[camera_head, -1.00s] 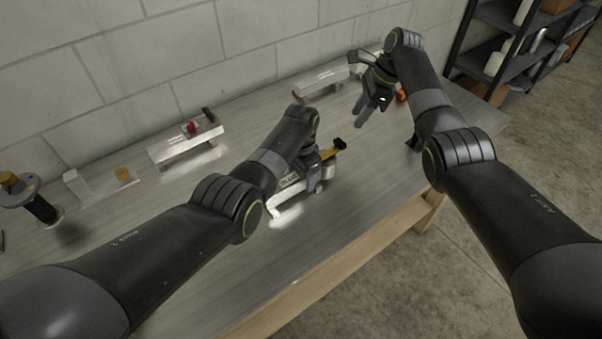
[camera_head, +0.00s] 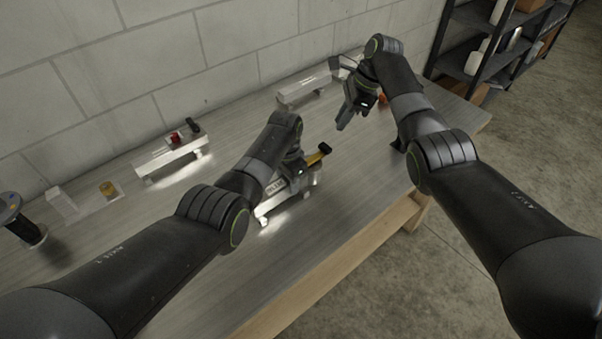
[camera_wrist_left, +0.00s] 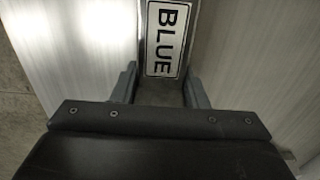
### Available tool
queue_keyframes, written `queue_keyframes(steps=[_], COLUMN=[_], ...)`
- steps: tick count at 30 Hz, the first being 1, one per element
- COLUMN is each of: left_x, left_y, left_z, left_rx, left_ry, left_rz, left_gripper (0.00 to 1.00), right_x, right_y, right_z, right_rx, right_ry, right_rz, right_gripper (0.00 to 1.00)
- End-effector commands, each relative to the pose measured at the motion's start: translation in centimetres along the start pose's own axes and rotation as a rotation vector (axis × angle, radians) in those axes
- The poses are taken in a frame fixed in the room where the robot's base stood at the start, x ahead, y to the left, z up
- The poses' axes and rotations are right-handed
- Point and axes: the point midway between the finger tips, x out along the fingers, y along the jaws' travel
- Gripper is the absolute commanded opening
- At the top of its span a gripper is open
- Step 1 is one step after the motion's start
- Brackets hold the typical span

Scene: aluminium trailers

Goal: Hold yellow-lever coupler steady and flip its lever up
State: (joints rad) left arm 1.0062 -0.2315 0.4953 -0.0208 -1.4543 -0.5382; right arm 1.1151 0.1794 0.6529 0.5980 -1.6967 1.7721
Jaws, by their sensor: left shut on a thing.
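The yellow-lever coupler (camera_head: 266,212) is a silver metal piece on the workbench, with a yellow lever (camera_head: 313,160) that has a black end. The lever slants up to the right. My left gripper (camera_head: 301,177) is shut on the coupler's body, and its arm hides part of it. In the left wrist view the coupler (camera_wrist_left: 167,40) carries a label reading "BLUE" and sits between the fingers of my left gripper (camera_wrist_left: 160,88). My right gripper (camera_head: 350,112) is in the air beyond the coupler, to its upper right, apart from it; its opening is unclear.
A red-marked coupler (camera_head: 170,156) stands near the wall at left. Another silver coupler (camera_head: 303,90) is at the back. The bench's front and right are clear.

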Motion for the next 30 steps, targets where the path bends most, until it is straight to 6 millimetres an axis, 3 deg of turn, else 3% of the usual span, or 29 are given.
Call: queue_keyframes(steps=[3, 12, 18, 23, 30], left_x=[0.0, 0.0, 0.0, 0.0, 0.0], left_y=[0.0, 0.0, 0.0, 0.0, 0.0], left_z=[0.0, 0.0, 0.0, 0.0, 0.0], left_rx=[0.000, 0.000, 0.000, 0.000, 0.000], left_ry=[0.000, 0.000, -0.001, -0.001, -0.001], left_rz=[0.000, 0.000, 0.000, 0.000, 0.000], left_gripper=[0.00, 0.00, 0.00, 0.00, 0.00], right_x=[1.6, 6.1, 8.7, 11.2, 13.1], right_y=[0.8, 4.6, 7.0, 7.8, 8.6], right_z=[-0.1, 0.5, -0.3, -2.1, -5.7], right_rx=[0.084, 0.504, 0.789, 0.848, 0.748], right_ry=[-0.079, -0.455, -0.713, -0.832, -0.854], right_rz=[0.022, 0.176, 0.253, 0.095, -0.328], right_gripper=[0.00, 0.00, 0.00, 0.00, 0.00])
